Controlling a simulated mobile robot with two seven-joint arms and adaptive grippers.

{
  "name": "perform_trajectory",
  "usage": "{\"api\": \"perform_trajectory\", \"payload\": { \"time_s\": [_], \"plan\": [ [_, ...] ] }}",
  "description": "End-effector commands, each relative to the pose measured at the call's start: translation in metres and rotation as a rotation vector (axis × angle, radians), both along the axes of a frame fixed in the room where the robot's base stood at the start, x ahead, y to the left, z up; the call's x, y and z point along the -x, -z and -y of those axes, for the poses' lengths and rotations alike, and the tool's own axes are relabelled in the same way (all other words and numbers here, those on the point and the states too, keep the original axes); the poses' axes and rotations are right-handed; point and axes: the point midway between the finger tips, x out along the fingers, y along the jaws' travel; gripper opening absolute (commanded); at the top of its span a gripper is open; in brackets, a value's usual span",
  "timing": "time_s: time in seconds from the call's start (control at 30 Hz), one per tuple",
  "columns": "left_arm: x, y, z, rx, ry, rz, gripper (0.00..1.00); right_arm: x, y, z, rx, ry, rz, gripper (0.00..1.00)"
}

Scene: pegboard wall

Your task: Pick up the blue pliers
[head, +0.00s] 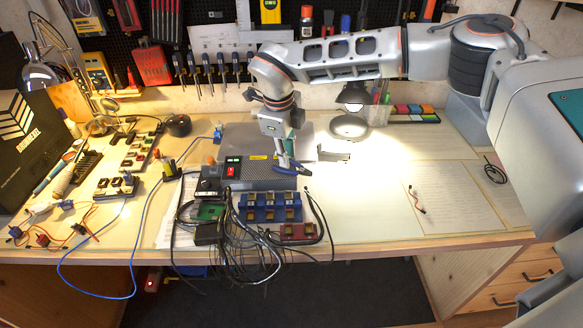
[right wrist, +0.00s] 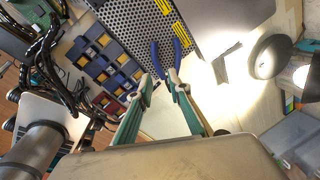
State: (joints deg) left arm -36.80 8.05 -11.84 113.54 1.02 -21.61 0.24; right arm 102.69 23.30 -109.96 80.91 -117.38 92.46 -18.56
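The blue pliers (head: 292,169) lie at the right end of the grey perforated box (head: 258,172) on the workbench. In the right wrist view their two curved blue handles (right wrist: 156,62) show just beyond my fingertips, spread apart; their jaws are hard to make out. My right gripper (head: 284,163) points down over the pliers. In the right wrist view its two fingers (right wrist: 163,88) stand apart with a gap between the tips, and I see nothing clamped there. Whether the tips touch the pliers I cannot tell. My left gripper is not in view.
Blue bins (head: 270,207) and a tangle of black cables (head: 238,245) are in front of the box. A lamp (head: 350,122) stands behind to the right. Papers (head: 450,198) lie flat on the right side, which is mostly clear. Tools hang on the pegboard behind.

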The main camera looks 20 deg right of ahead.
Motion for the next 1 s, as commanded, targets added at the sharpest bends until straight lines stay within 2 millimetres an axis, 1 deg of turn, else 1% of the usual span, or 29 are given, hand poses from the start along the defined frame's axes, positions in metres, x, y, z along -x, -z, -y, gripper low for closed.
{"api": "perform_trajectory", "payload": {
  "time_s": [0.17, 0.3, 0.4, 0.6, 0.63, 0.7, 1.0],
  "plan": [
    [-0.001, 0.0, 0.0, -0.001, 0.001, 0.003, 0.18, -0.002, 0.019, -0.001, -0.002, -0.001, -0.002, 0.18],
    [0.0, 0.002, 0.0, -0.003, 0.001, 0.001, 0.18, -0.006, 0.04, 0.001, -0.001, 0.0, -0.001, 0.18],
    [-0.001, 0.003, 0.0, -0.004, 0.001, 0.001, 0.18, -0.007, 0.049, 0.002, -0.001, 0.0, -0.001, 0.18],
    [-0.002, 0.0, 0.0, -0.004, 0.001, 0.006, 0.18, -0.008, 0.049, 0.002, -0.002, 0.0, 0.001, 0.18],
    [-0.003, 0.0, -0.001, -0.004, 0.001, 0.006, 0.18, -0.008, 0.049, 0.002, -0.002, 0.0, 0.001, 0.16],
    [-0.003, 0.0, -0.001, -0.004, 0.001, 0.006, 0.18, -0.008, 0.049, 0.002, -0.002, -0.001, 0.0, 0.0],
    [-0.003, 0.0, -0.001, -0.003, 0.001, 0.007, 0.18, -0.008, 0.049, 0.002, -0.002, 0.0, 0.001, 0.0]
  ]
}}
